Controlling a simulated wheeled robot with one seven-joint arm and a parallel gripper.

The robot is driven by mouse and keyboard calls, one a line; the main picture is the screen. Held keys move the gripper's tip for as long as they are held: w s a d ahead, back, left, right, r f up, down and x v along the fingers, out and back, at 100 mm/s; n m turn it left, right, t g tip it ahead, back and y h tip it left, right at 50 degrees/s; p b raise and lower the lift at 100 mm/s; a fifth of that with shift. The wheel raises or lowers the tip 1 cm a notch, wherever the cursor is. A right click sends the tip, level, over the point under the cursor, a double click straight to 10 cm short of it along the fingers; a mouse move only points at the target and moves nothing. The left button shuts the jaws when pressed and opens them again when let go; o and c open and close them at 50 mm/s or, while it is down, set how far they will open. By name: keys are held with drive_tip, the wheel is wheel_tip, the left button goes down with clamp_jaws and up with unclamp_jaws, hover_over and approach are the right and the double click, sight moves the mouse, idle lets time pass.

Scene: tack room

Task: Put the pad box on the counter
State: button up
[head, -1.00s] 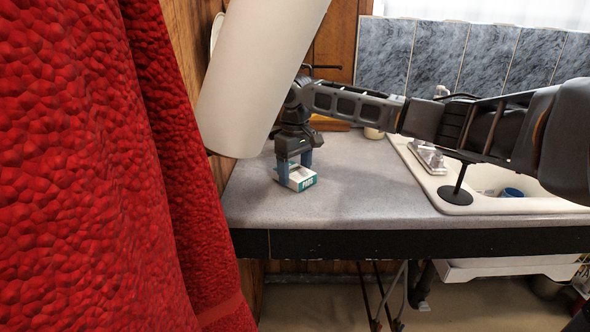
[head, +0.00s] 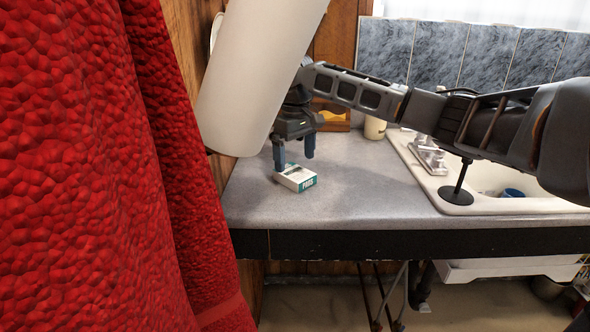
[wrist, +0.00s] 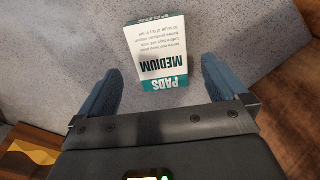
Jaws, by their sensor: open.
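The pad box (head: 297,179), white with teal ends, lies flat on the grey counter (head: 350,205) near its left end. In the wrist view the pad box (wrist: 160,52) shows the words "PADS" and "MEDIUM" and lies beyond and between the fingers. My gripper (head: 294,160) is open just above and behind the box, its two blue fingers apart. In the wrist view my gripper (wrist: 158,82) has clear space on both sides of the box, and neither finger appears to grip it.
A white sink (head: 500,200) with a black round-based stand (head: 456,194) is at the right. A cream container (head: 375,128) stands at the back. A red towel (head: 90,170) hangs close at the left.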

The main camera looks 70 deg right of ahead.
sight(296, 172)
wheel_tip(296, 172, up, 8)
drive_tip(key=shift+f+b, duration=0.2)
drive_tip(key=shift+b, duration=0.15)
drive_tip(key=shift+s+f, duration=0.1)
idle(0.4)
